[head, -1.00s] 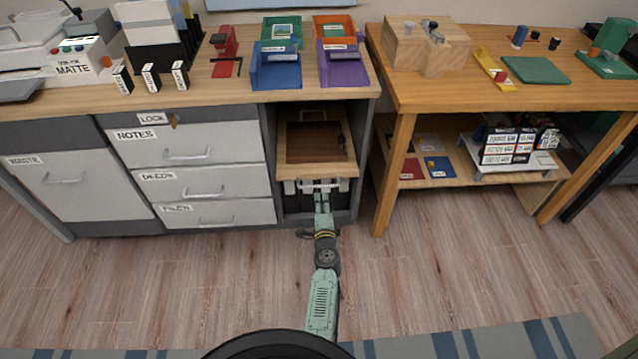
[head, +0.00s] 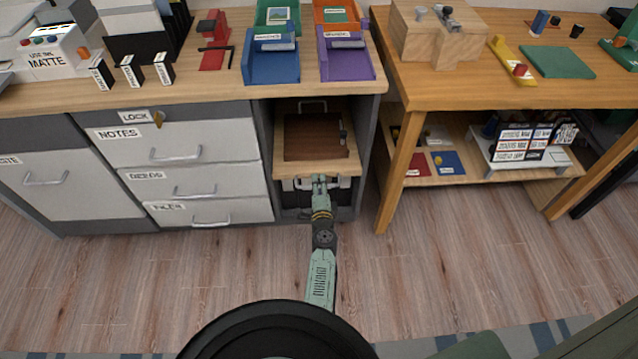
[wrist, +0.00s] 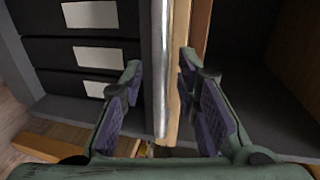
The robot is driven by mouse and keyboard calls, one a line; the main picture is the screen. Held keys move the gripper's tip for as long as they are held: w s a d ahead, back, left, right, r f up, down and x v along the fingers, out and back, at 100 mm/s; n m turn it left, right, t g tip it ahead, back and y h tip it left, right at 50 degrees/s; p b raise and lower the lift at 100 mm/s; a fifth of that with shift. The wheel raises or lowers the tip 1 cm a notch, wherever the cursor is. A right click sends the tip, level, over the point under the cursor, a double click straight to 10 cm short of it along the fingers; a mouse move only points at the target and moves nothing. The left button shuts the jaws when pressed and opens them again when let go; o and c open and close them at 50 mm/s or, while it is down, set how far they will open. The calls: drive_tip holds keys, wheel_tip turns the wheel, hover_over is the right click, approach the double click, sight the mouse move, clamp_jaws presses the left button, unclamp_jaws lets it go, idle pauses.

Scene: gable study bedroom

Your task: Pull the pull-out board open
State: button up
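The pull-out board (head: 268,158) is pale wood with a dark brown inset. It sits in the open bay of the grey desk unit, and its edge (wrist: 181,70) also shows in the wrist view. A silvery bar handle (wrist: 160,75) runs along its front edge. My gripper (head: 320,180) is at the board's front, over the middle of the handle in the head view. In the wrist view my gripper (wrist: 158,88) is open, with the handle and board edge between its fingers. A gap shows on the left finger's side; contact on the right is unclear.
Dark boxes with pale labels (wrist: 98,53) are below the board. Closed drawers (head: 180,181) stand left of the bay. A wooden table (head: 388,193) stands to the right, its leg close to the bay. The floor in front is clear.

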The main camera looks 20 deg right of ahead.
drive_tip(key=shift+c, duration=0.4)
clamp_jaws()
idle(0.4)
